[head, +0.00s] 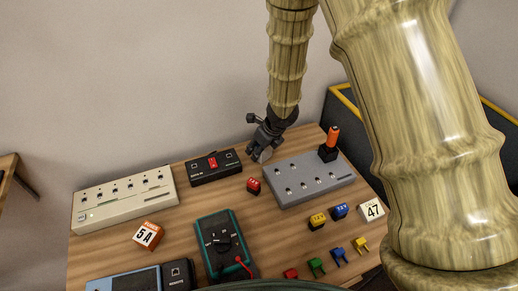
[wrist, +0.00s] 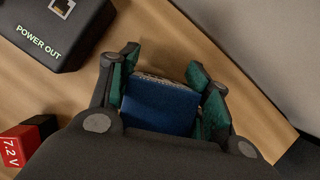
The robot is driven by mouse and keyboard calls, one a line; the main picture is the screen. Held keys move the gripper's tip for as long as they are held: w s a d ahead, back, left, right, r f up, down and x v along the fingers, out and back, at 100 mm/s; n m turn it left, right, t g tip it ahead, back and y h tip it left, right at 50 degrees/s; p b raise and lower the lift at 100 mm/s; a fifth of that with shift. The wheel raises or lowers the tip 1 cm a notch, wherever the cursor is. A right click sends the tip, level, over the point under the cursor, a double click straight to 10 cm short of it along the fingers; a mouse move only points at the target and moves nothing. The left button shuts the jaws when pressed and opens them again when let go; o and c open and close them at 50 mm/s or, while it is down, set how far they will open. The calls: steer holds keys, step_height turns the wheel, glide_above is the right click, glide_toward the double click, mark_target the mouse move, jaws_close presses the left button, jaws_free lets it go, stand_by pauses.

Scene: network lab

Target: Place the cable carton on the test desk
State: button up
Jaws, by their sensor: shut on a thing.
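My gripper (head: 262,146) is at the back of the wooden desk (head: 282,238), between a black box and a grey box. In the wrist view my gripper (wrist: 165,95) is shut on a blue carton (wrist: 160,106), its green-padded fingers on both sides. The carton has a pale, speckled far edge; its lower part is hidden behind the gripper's body. In the head view the carton is mostly hidden by the fingers. I cannot tell whether it touches the desk.
Close by stand the black power box (head: 214,167), a red block (head: 254,186) and the grey box (head: 310,180) with an orange-handled tool (head: 331,141). A cream box (head: 125,199), orange carton (head: 148,235), multimeter (head: 222,243) and white 47 box (head: 372,210) occupy other spots.

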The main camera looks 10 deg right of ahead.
steer(key=shift+f, duration=0.2)
steer(key=o, duration=1.1)
steer(key=shift+r, duration=0.1)
steer(key=shift+c, duration=0.2)
steer(key=p+v, duration=0.2)
steer(key=v, duration=1)
